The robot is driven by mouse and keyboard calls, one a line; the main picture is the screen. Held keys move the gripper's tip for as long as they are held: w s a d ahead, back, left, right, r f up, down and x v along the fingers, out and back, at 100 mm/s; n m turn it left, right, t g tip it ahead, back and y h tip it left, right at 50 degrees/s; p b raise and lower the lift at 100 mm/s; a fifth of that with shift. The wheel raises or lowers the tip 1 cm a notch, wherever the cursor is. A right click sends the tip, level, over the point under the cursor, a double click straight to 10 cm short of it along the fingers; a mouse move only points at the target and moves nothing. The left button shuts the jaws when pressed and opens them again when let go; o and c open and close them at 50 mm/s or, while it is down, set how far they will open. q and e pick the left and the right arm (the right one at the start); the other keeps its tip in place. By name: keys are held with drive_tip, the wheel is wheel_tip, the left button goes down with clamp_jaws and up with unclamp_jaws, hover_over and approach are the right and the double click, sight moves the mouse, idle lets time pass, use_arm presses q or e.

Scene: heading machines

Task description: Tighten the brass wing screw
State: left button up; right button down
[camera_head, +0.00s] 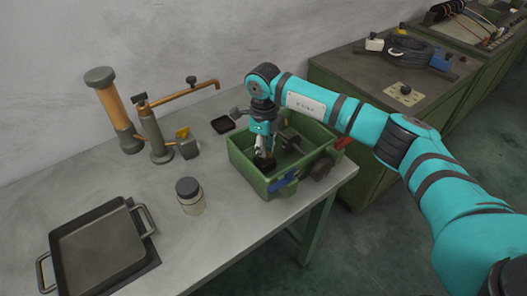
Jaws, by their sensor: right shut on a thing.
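A small yellow, brass-like piece (182,133) sits on top of a grey block (190,149) beside the grey post; it may be the wing screw, but it is too small to tell. My right gripper (264,153) reaches down into a green bin (247,172) on the table. It is shut on a dark object (265,164) low in the bin, whose shape is partly hidden by the fingers. My left gripper is not in view.
A grey post (155,137) with a brass pipe (183,93) and a wooden-bodied cylinder (113,106) stand at the back left. A lidded jar (191,197), a small black tray (223,124) and a large handled pan (97,254) are on the table. Table between jar and bin is clear.

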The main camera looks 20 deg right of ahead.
drive_tip(key=m+b, duration=0.2)
drive_tip(key=m, duration=0.4)
drive_tip(key=shift+w+d, duration=0.1)
drive_tip(key=m+b, duration=0.1)
drive_tip(key=m, duration=0.5)
drive_tip(key=shift+d+r+m, duration=0.1)
drive_tip(key=shift+m, duration=0.3)
drive_tip(key=m, duration=0.5)
drive_tip(key=shift+d, duration=0.15)
drive_tip(key=m, duration=0.6)
drive_tip(key=shift+r, duration=0.1)
drive_tip(key=c, duration=1.5)
unclamp_jaws()
wheel_tip(320, 180, up, 12)
drive_tip(key=shift+f, duration=0.1)
